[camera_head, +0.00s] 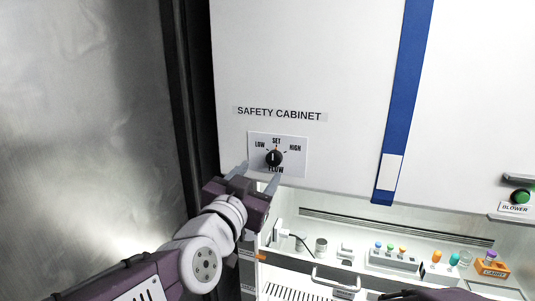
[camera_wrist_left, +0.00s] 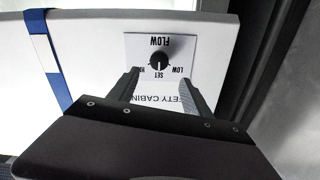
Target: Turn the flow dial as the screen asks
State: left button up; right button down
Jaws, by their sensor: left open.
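The flow dial (camera_head: 273,158) is a round black knob with a white mark on a white plate (camera_head: 298,163) under the words SAFETY CABINET. The plate reads LOW, SET, HIGH and FLOW. The mark appears to point up toward SET. My left gripper (camera_head: 259,174) is open just below and in front of the dial, with its fingers pointing up at the plate. In the left wrist view the dial (camera_wrist_left: 159,62) appears upside down, between and beyond the open fingertips (camera_wrist_left: 159,76); they look apart from it. No screen is visible.
A blue vertical strip (camera_head: 408,90) runs down the cabinet front. Below is the open cabinet bay with a rack of capped vials (camera_head: 393,259), an orange carry box (camera_head: 492,268) and a handle (camera_head: 335,277). A green blower button (camera_head: 520,196) sits at right. A metal wall (camera_head: 80,120) stands left.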

aim_at(273, 159)
pick_arm(q)
jog(key=p+x, duration=0.2)
jog(key=x, duration=0.7)
jog(key=shift+f, duration=0.1)
jog(key=shift+w+d, duration=0.25)
jog(key=shift+s, duration=0.1)
jog(key=shift+a, duration=0.1)
grip_shut()
jog(key=shift+f, duration=0.1)
